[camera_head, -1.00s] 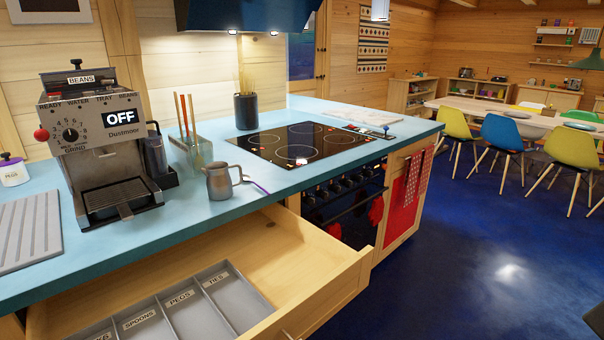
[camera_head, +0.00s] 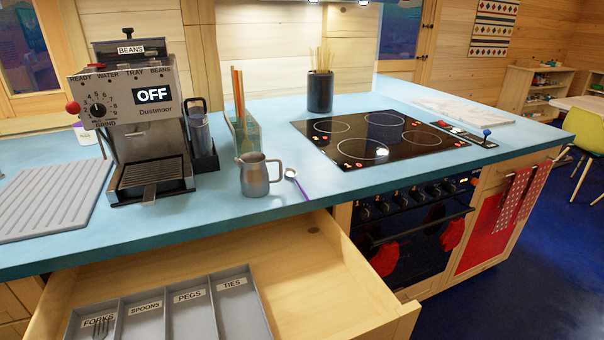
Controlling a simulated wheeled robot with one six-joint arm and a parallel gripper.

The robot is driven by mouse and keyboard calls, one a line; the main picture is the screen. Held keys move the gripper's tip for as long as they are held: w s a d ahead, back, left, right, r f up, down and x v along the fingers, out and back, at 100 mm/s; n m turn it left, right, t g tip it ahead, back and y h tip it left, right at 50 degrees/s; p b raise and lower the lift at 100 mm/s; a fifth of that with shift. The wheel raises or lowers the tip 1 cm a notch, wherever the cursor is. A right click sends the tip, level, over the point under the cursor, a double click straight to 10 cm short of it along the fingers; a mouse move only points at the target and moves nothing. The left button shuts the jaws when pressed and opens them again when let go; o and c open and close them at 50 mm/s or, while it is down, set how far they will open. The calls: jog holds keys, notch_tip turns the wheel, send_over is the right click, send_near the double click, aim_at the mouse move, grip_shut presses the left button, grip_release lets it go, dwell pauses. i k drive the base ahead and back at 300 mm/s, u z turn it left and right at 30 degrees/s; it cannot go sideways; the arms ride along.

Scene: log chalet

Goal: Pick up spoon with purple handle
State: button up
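The spoon with the purple handle (camera_head: 299,188) lies on the blue counter, just right of the grey metal pitcher (camera_head: 258,177). Its round metal bowl is at the pitcher's side, and its thin purple handle runs toward the counter's front edge. I cannot tell whether the spoon touches the pitcher. My gripper is not in view.
An open drawer (camera_head: 335,285) with a labelled grey tray (camera_head: 241,300) sticks out below the counter in front of the spoon. A coffee machine (camera_head: 140,120) and a glass holder (camera_head: 243,133) stand left. A black hob (camera_head: 378,135) lies right, above an oven (camera_head: 415,238).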

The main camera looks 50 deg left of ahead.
aim_at(291, 172)
jog(key=u, duration=0.3)
jog(key=i, duration=0.55)
jog(key=u, duration=1.05)
jog(key=i, duration=0.45)
jog(key=u, duration=0.55)
